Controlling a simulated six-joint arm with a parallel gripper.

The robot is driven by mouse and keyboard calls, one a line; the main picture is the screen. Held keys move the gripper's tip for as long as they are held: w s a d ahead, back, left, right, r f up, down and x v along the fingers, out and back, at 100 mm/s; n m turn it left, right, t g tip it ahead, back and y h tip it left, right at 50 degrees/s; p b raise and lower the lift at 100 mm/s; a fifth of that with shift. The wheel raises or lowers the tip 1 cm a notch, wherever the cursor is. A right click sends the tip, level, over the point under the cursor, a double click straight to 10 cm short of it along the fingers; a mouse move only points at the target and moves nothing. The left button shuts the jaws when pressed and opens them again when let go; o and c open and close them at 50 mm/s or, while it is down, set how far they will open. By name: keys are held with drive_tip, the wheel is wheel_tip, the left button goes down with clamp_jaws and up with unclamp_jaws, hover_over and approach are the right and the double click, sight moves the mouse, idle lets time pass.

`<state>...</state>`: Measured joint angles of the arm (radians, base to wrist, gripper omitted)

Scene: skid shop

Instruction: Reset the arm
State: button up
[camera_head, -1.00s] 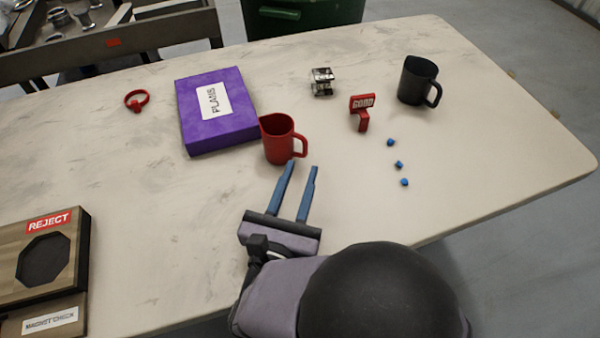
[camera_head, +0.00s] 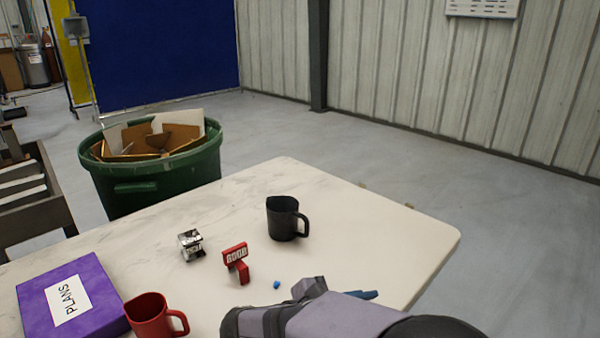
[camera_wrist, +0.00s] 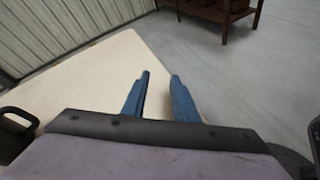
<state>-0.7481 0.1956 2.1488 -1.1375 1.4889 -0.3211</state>
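My gripper (camera_wrist: 160,85) shows in the wrist view with its two blue fingers apart and nothing between them. It points out over the corner of the table (camera_wrist: 105,70) toward the floor. In the head view, my gripper (camera_head: 362,294) is mostly hidden behind my own wrist, with only the blue fingertips showing near the table's right edge.
A green bin (camera_head: 145,190) stands behind.

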drive_tip(key=s+d+f+m+g+y, duration=0.1)
drive_tip(key=s+d+f+m+g, duration=0.1)
drive_tip(key=s+d+m+g, duration=0.3)
drive_tip(key=s+a+f+m+g+y+p, duration=0.25)
drive_tip(key=s+f+m+y+p, duration=0.25)
drive_tip(key=s+f+m+y, duration=0.55)
wheel_tip(320, 180, up, 28)
drive_tip(key=w+m+t+p, duration=0.1)
drive_tip(key=w+m+p, duration=0.1)
drive_tip(key=p, duration=2.5)
drive_tip(key=shift+a+f+m+y, duration=0.25)
drive_tip(key=shift+m+y, duration=0.1)
drive_tip(key=shift+m, duration=0.2)
